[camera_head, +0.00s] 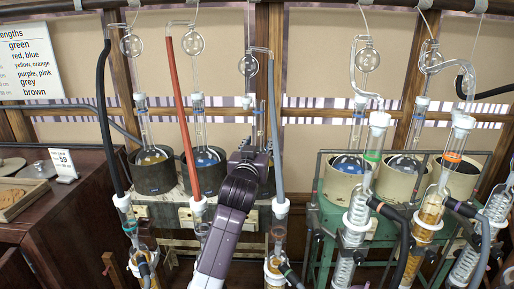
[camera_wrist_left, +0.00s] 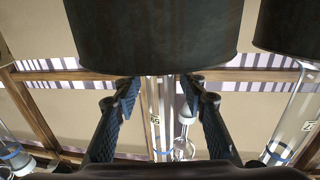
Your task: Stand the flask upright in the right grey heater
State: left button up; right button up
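My left gripper (camera_head: 254,148) is over the right dark grey heater on the left bench and hides much of it. In the left wrist view that heater's dark wall (camera_wrist_left: 155,35) fills the top. The gripper's two ridged fingers (camera_wrist_left: 158,98) stand apart there. A clear glass neck with a small label (camera_wrist_left: 156,125) shows between them, with gaps at both sides. The flask's body is hidden, so I cannot tell how it sits. The left dark heater (camera_head: 153,178) and middle dark heater (camera_head: 206,176) stand beside it. My right gripper is not in view.
A red tube (camera_head: 177,100) and a grey tube (camera_head: 276,130) hang on either side of my left arm. Coiled condensers (camera_head: 357,215) and cream heaters (camera_head: 345,182) crowd the right. A wooden tray (camera_head: 18,200) lies on the left counter.

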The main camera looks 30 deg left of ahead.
pick_arm(q)
jog(key=shift+s+d, duration=0.1)
jog(key=shift+s, duration=0.1)
jog(key=b+v, duration=0.4)
jog(key=v, duration=0.7)
jog(key=shift+s, duration=0.35)
